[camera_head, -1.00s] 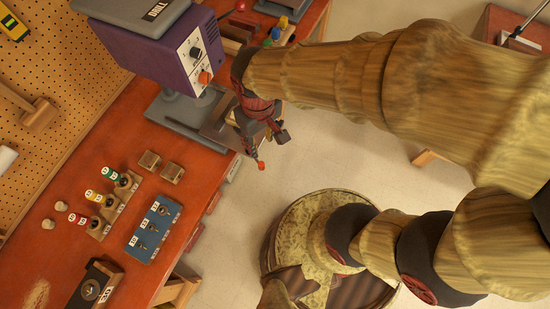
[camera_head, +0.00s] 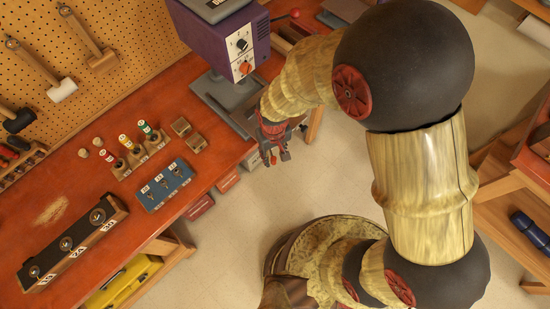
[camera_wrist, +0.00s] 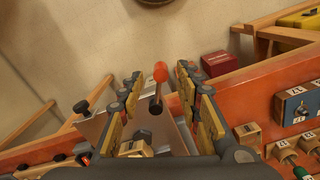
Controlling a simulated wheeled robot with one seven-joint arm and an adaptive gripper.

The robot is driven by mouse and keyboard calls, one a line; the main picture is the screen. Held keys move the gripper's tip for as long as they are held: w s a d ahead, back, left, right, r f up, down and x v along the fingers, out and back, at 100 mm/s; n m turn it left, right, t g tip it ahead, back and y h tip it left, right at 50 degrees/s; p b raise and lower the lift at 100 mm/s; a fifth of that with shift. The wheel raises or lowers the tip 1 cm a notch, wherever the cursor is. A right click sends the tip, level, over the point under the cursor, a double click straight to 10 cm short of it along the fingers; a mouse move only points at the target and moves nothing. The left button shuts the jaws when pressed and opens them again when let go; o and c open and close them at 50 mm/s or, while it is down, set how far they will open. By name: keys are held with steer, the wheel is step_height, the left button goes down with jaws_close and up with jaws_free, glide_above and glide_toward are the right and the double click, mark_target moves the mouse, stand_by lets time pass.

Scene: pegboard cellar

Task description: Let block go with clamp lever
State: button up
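The clamp lever (camera_wrist: 157,88) shows in the wrist view as a dark rod with an orange-red knob. It stands between the two fingers of my gripper (camera_wrist: 159,76), which are spread with a gap on both sides of the knob. In the head view my gripper (camera_head: 273,146) hangs at the bench's edge beside the drill stand, and I cannot make out the lever there. A pale wooden piece (camera_wrist: 135,148) beyond the lever, partly hidden by my gripper, may be the clamped block; I cannot tell for sure.
The purple drill press (camera_head: 225,40) stands close behind my gripper. Open floor (camera_head: 310,180) lies in front of the bench.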

mark_target(273, 157)
steer(key=shift+a+f, duration=0.1)
steer(key=shift+f, duration=1.75)
steer(key=shift+c, duration=0.5)
steer(key=c, duration=0.7)
jaws_close()
